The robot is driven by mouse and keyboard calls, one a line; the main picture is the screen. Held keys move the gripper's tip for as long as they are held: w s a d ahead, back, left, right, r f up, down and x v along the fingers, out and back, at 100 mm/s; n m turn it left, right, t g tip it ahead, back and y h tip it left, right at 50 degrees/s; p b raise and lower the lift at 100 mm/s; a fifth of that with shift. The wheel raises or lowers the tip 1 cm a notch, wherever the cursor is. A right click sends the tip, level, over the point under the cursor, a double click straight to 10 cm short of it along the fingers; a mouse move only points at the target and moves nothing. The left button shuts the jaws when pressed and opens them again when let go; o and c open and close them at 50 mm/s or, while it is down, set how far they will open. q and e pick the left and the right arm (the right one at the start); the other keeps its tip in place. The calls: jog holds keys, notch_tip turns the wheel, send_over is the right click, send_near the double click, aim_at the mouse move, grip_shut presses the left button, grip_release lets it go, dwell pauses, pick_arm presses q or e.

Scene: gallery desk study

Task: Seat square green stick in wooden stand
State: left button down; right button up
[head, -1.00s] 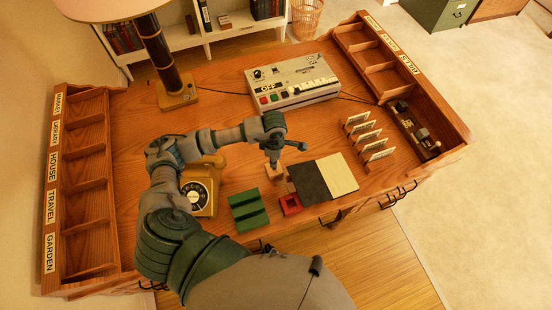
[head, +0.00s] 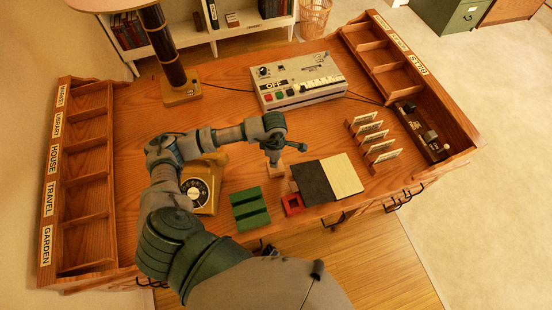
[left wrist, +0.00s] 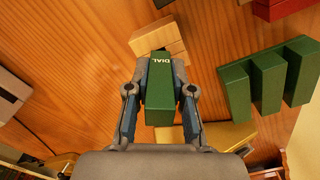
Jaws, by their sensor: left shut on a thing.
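My left gripper (head: 273,157) is shut on the green stick (left wrist: 160,82), a square dark green block with DIAL on its end in the left wrist view. The gripper also shows in that view (left wrist: 160,110), one finger on each side of the stick. The pale wooden stand (head: 276,172) is on the desk just below the gripper in the head view. In the left wrist view the stand (left wrist: 158,40) is partly hidden behind the stick. I cannot tell whether stick and stand touch. My right gripper is not in view.
A green slotted block (head: 249,210) and a small red tray (head: 293,205) are near the front edge. A yellow telephone (head: 203,187) is left of the gripper. A dark and cream pad (head: 345,173) is to the right. A grey machine (head: 300,82) stands behind.

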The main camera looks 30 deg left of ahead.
pick_arm(q)
jog(key=shift+d+f, duration=0.15)
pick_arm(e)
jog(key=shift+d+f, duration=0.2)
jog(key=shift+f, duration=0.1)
pick_arm(q)
jog(key=c, duration=0.9)
grip_release()
jog(key=shift+c, duration=0.2)
jog(key=shift+a, duration=0.2)
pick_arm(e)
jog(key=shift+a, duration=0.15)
pick_arm(q)
notch_tip(320, 180, up, 12)
jog(key=shift+a+f, duration=0.1)
